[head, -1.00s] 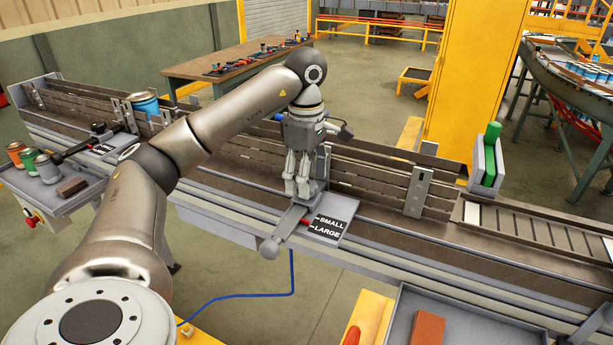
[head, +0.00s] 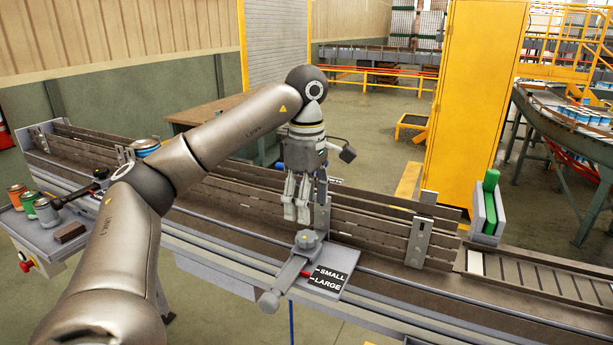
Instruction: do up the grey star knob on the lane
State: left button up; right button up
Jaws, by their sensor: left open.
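The grey star knob (head: 307,241) sits on top of the flat grey bracket beside the lane (head: 375,252), next to a plate marked SMALL and LARGE (head: 327,279). A grey lever (head: 287,280) with a round end runs from under the knob toward the front left. A small red pointer shows beside the plate. My left gripper (head: 296,213) is open, its fingers pointing down just above and behind the knob in the picture. It looks apart from the knob and empty. My right gripper is not in view.
Slatted guide rails (head: 370,210) with upright brackets stand behind the knob. Cans (head: 45,212) and a dark block sit on a side tray at left. A green pad in a grey holder (head: 490,205) stands at right. A yellow cabinet (head: 480,100) is behind.

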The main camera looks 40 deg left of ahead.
pick_arm(q)
jog(key=shift+r, duration=2.8)
